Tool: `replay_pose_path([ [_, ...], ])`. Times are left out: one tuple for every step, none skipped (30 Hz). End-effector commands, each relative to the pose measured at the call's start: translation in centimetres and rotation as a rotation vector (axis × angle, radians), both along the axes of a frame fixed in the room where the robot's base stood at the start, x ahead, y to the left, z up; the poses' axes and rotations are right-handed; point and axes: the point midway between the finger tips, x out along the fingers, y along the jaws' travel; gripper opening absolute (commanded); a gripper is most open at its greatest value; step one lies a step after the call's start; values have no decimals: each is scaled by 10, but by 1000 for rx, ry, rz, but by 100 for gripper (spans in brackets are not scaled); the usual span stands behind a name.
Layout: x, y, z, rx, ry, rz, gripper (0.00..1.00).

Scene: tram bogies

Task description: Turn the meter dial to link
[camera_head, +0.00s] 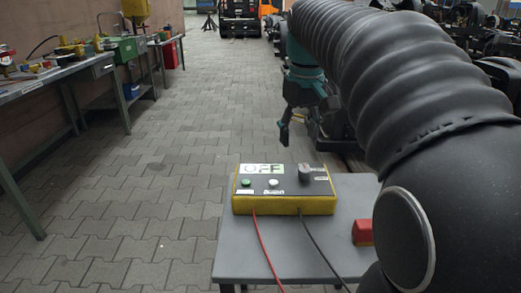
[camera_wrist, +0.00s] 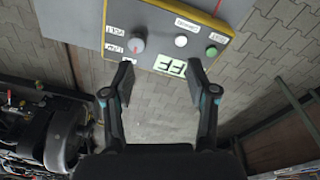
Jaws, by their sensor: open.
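The meter (camera_head: 284,207) is a yellow box with a dark top, lying on a small grey table. Its display (camera_head: 262,169) reads OFF. The dial (camera_head: 305,172) is a grey round knob at the right of the panel; in the wrist view the dial (camera_wrist: 138,45) sits among small labels at the left, too blurred to read surely. My gripper (camera_head: 284,133) hangs above and behind the meter, apart from it. In the wrist view my gripper (camera_wrist: 160,82) is open and empty, its two fingers spread below the meter's edge, with the dial just beyond the left fingertip.
A green button (camera_head: 245,183) and a white button (camera_head: 273,183) sit left of the dial. Red and black cables run off the meter's front. A red block (camera_head: 362,232) lies on the grey table (camera_head: 240,255) at right. A workbench (camera_head: 60,75) stands far left. Paved floor lies between.

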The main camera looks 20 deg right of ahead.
Motion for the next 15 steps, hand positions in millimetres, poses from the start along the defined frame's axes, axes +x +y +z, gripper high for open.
replay_pose_path([
  [13,-11,2,4,24,-1,58],
  [18,-17,5,7,37,1,58],
  [24,-23,7,10,53,5,58],
  [28,-27,8,13,64,6,58],
  [31,-31,10,15,73,7,58],
  [35,-35,11,18,84,10,58],
  [37,-38,12,20,92,11,58],
  [39,-41,13,22,97,12,58],
  [41,-43,14,23,103,13,58],
  [42,-45,14,25,107,14,58],
  [43,-46,14,26,110,15,58],
  [43,-47,13,27,113,16,58],
  [44,-47,12,27,114,16,58],
  [44,-48,10,27,115,16,58],
  [44,-48,6,27,115,17,58],
])
